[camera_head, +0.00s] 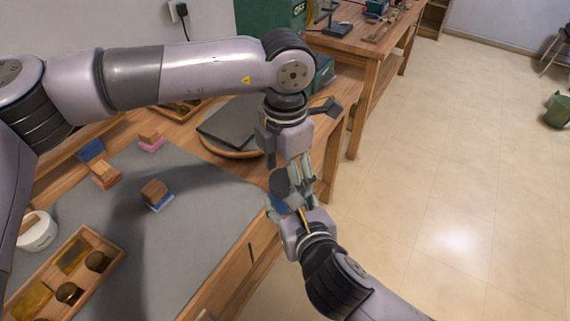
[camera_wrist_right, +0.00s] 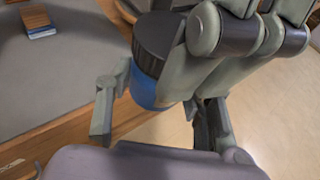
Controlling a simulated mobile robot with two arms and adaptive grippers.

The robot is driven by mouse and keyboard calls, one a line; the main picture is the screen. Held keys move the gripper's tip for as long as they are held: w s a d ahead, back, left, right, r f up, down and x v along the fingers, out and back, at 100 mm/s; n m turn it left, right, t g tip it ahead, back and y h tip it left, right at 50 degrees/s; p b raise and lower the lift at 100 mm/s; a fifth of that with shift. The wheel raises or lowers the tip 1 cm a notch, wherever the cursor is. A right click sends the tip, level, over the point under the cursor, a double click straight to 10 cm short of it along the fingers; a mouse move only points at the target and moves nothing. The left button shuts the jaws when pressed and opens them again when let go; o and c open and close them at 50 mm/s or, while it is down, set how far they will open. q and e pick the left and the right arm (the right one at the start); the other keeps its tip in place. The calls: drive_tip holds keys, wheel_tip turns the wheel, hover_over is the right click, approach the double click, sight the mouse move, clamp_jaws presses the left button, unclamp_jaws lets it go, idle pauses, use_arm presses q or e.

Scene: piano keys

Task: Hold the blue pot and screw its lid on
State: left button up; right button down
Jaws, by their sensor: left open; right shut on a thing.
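The blue pot (camera_head: 280,206) is held out past the edge of the workbench by my right gripper (camera_head: 287,217), which comes in from the lower right and is shut on it. In the right wrist view the pot's blue body (camera_wrist_right: 147,88) shows below a dark lid (camera_wrist_right: 155,38). The lid (camera_head: 279,183) sits on top of the pot; I cannot tell how tightly. My left gripper (camera_head: 294,181) points down from above, open, with its fingers close beside the lid. In the wrist view those fingers hide the right part of the lid and pot.
The workbench has a grey mat (camera_head: 190,240) with several small blocks (camera_head: 157,190), a white tub (camera_head: 37,231) and a wooden tray (camera_head: 98,243). A dark slab (camera_head: 232,125) lies behind. Another table (camera_head: 365,45) stands at the back.

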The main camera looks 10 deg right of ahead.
use_arm(q)
drive_tip(key=shift+c, duration=0.6)
drive_tip(key=c, duration=1.1)
drive_tip(key=o, duration=1.4)
drive_tip(key=shift+c, duration=0.2)
drive_tip(key=shift+r, duration=0.1)
wheel_tip(320, 180, up, 12)
